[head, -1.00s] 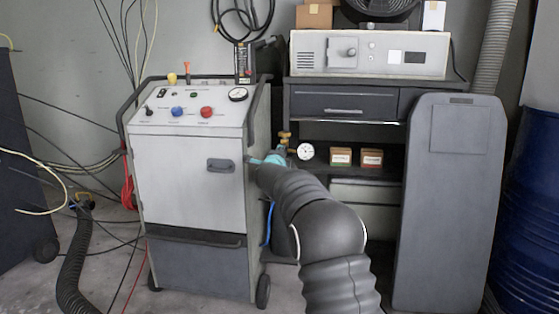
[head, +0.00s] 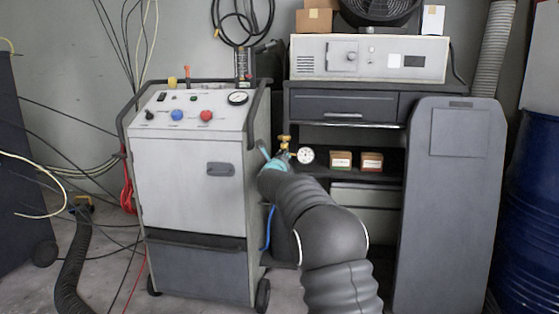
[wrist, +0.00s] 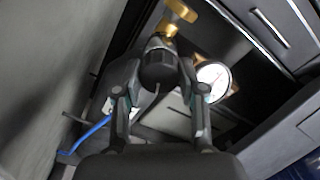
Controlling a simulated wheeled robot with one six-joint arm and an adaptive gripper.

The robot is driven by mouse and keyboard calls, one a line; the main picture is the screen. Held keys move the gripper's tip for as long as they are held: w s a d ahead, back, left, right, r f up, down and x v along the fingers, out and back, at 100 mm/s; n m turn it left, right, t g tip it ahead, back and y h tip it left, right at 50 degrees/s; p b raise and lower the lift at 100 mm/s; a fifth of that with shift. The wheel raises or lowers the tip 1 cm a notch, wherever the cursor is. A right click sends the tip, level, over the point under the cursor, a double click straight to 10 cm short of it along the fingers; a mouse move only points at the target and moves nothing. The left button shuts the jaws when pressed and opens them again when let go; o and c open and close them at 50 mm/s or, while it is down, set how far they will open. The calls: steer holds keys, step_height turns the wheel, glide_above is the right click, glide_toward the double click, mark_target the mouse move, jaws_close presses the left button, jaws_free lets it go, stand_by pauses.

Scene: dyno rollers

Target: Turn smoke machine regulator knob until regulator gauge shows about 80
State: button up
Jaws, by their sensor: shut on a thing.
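The smoke machine (head: 190,185) is a grey wheeled cabinet at left in the head view. Beside its right side is the regulator, with a brass valve (head: 285,141) on top and a round white gauge (head: 306,155). In the wrist view the black regulator knob (wrist: 158,70) sits between the fingers of my gripper (wrist: 157,82), which is shut on it. The brass valve (wrist: 172,22) shows above it. The gauge (wrist: 213,80) is just right of the right finger; its needle is too small to read. In the head view my arm hides most of the knob.
A dark drawer cabinet (head: 345,103) stands behind, with two small boxes (head: 356,160) on its shelf. A tall grey panel (head: 445,205) and a blue drum (head: 530,215) stand at right. A blue hose (head: 269,228) hangs below the regulator.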

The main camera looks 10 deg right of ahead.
steer(key=shift+m, duration=0.6)
steer(key=o, duration=1.1)
steer(key=shift+o, duration=0.2)
steer(key=v, duration=1.2)
